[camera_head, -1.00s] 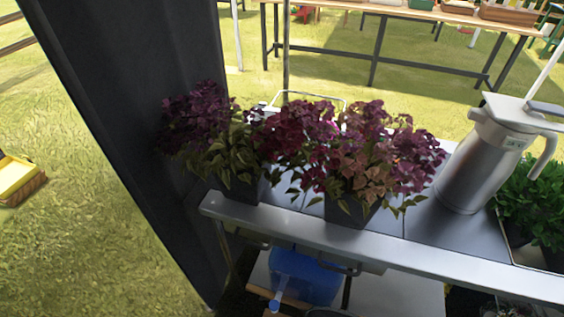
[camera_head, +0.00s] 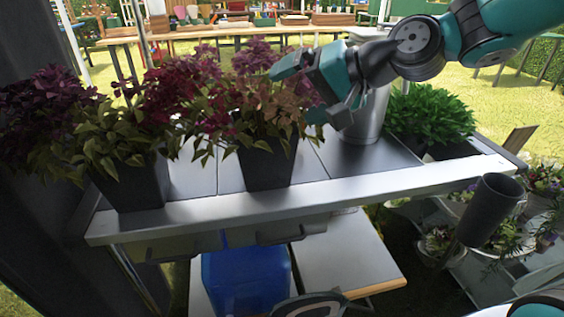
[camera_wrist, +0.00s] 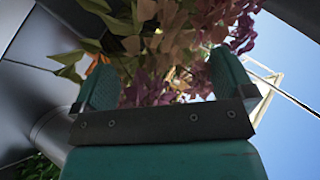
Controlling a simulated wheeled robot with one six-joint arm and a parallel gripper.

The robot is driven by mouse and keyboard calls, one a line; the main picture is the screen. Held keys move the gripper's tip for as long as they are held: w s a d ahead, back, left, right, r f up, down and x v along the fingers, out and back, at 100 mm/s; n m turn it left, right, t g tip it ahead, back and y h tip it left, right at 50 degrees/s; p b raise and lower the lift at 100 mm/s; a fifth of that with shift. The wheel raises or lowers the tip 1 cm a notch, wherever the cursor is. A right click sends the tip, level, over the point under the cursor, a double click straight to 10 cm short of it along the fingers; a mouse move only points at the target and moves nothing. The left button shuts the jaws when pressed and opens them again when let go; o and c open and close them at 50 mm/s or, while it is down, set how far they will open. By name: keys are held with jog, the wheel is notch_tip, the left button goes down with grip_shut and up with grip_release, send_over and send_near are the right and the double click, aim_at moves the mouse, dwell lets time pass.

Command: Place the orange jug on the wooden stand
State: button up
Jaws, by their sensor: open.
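My gripper (camera_head: 304,92) is open beside the right-hand purple-leaved plant (camera_head: 255,85) on the metal table. In the wrist view, leaves of a plant (camera_wrist: 165,50) show beyond and between the two teal fingers of my gripper (camera_wrist: 165,80). A small orange patch (camera_wrist: 96,66) shows among the leaves by the left finger; I cannot tell whether it is the orange jug. No whole orange jug is visible. I cannot make out the wooden stand for certain; a low surface with a wooden edge (camera_head: 376,288) lies below the table.
The metal table (camera_head: 330,192) holds dark plant pots (camera_head: 268,165), a silver jug (camera_head: 368,122) partly behind my arm, and green plants (camera_head: 430,112). A blue container (camera_head: 245,280) is below. A dark cylinder (camera_head: 490,210) stands at the right. Long tables stand behind on grass.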

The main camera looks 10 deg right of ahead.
jog(key=w+d+f+m+t+b, duration=0.75)
jog(key=w+d+m+b, duration=0.2)
jog(key=w, duration=0.25)
jog(key=f+b, duration=0.1)
jog(key=f, duration=0.1)
jog(key=f+b, duration=0.1)
jog(key=f, duration=0.2)
jog(key=d+f+b, duration=0.1)
jog(key=f, duration=0.1)
jog(key=shift+w+f, duration=0.3)
jog(key=shift+f, duration=0.05)
jog(key=shift+w+a+f, duration=0.15)
jog(key=shift+p+x, duration=0.3)
jog(key=shift+x, duration=3.3)
jog(key=c, duration=1)
notch_tip(320, 180, up, 18)
jog(key=p, duration=0.5)
jog(key=shift+r, duration=0.2)
